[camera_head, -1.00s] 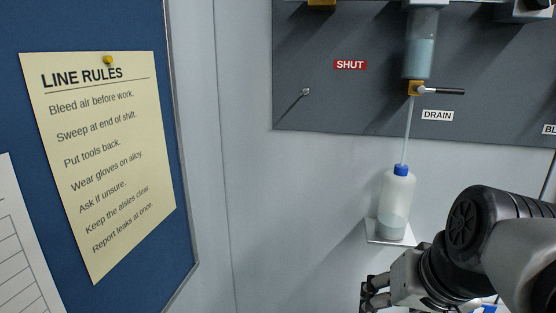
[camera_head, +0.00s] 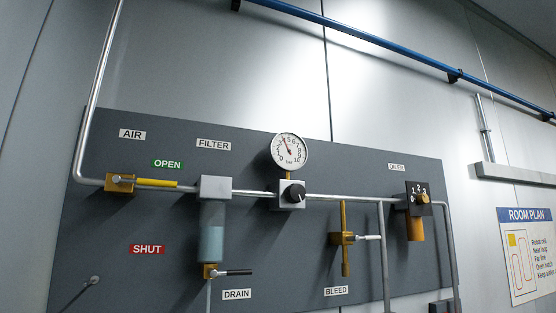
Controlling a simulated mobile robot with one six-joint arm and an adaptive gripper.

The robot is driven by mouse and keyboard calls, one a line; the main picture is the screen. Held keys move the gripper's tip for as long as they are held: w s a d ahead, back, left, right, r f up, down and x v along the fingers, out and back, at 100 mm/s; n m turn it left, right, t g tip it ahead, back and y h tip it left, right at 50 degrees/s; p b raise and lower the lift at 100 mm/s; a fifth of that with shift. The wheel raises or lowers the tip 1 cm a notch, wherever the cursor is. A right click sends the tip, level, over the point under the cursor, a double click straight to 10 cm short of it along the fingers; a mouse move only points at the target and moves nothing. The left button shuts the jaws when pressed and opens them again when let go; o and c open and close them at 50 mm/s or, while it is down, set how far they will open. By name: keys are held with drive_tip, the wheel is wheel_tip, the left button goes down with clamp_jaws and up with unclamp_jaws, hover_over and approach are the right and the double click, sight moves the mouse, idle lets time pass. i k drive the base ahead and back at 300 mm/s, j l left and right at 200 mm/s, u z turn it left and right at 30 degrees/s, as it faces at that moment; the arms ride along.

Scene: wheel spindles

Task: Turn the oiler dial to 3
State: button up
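The oiler (camera_head: 416,229) is at the right end of the grey panel, with an amber bowl hanging below a black plate (camera_head: 411,202). The plate carries the white numbers 1, 2 and 3 in an arc. The small dial (camera_head: 424,198) sits just under the numbers, at the plate's right side. It is too small to tell which number it points to. The OILER label (camera_head: 397,167) is above it. My gripper and arm are not in view.
Left of the oiler are the bleed valve (camera_head: 346,239), the black regulator knob (camera_head: 294,194) under a round gauge (camera_head: 289,152), the filter (camera_head: 213,228) and the yellow-handled air valve (camera_head: 156,183). Grey pipes drop near the oiler. A room plan (camera_head: 530,256) hangs at right.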

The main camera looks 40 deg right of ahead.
sight(422, 199)
drive_tip(key=z, duration=2)
